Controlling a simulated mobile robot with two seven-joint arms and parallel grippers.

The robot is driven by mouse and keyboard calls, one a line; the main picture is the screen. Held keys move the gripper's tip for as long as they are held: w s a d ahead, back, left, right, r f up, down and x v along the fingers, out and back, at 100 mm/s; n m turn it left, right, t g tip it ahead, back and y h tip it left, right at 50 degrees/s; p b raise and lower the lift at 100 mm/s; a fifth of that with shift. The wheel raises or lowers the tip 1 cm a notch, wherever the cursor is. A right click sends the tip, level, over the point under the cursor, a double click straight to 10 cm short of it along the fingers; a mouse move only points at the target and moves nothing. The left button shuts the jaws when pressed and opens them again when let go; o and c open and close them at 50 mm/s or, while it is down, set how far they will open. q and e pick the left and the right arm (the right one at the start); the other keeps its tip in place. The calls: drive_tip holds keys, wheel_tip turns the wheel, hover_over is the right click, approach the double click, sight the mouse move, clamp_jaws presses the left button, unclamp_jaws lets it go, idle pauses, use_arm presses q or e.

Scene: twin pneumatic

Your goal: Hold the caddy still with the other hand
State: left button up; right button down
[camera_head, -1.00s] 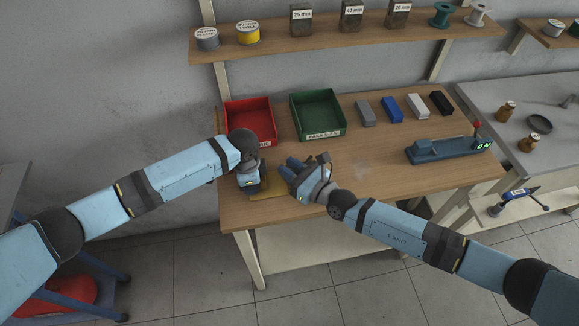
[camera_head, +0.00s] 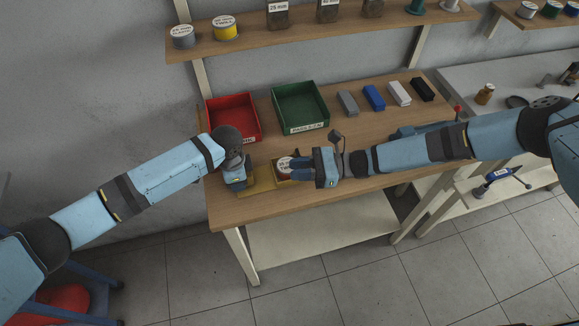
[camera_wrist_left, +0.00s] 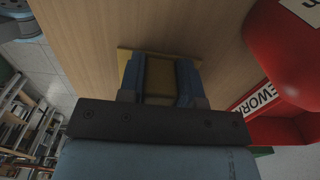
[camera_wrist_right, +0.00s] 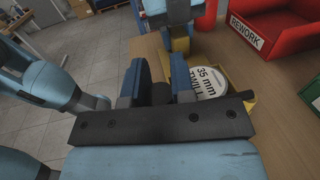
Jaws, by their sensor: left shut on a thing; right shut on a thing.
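The caddy (camera_head: 262,182) is a low yellow-tan piece near the table's front left edge. My left gripper (camera_head: 236,184) is shut on its left end; in the left wrist view its yellow block (camera_wrist_left: 160,78) sits between the two blue fingers. A round white-topped spool (camera_head: 284,163), labelled 35 mm TWILL in the right wrist view (camera_wrist_right: 208,80), is at the caddy's right part. My right gripper (camera_head: 298,170) lies low beside this spool, shut on a dark rounded thing (camera_wrist_right: 160,94) that its fingers partly hide. I cannot tell what this thing is.
A red REWORK bin (camera_head: 232,118) and a green bin (camera_head: 300,107) stand behind the caddy. Several small blocks (camera_head: 374,97) line the back right. A blue device (camera_head: 407,131) is partly behind my right arm. Bare table (camera_head: 350,130) lies in the middle.

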drive_tip(key=d+n+g, duration=0.1)
drive_tip(key=g, duration=0.1)
drive_tip(key=d+n+g+h, duration=0.1)
drive_tip(key=n+g, duration=0.1)
drive_tip(key=d+n+g, duration=0.1)
drive_tip(key=g, duration=0.1)
drive_tip(key=shift+w+d+g, duration=0.15)
drive_tip(key=shift+w+g, duration=0.2)
drive_tip(key=shift+g, duration=0.05)
drive_tip(key=shift+w+d+n+g+h, duration=0.25)
drive_tip(key=shift+d+n+g+h, duration=0.35)
drive_tip(key=shift+n+g, duration=0.35)
drive_tip(key=shift+w+d+n+g+h, duration=0.2)
drive_tip(key=shift+d+n+g+h, duration=0.2)
drive_tip(key=shift+n+g+h, duration=0.5)
drive_tip(key=shift+g, duration=0.25)
drive_tip(key=c, duration=0.9)
unclamp_jaws()
drive_tip(key=shift+c, duration=0.2)
drive_tip(key=shift+w+d, duration=0.1)
drive_tip(key=v, duration=1.1)
drive_tip(key=shift+w+d+f, duration=0.15)
drive_tip(key=shift+d, duration=0.25)
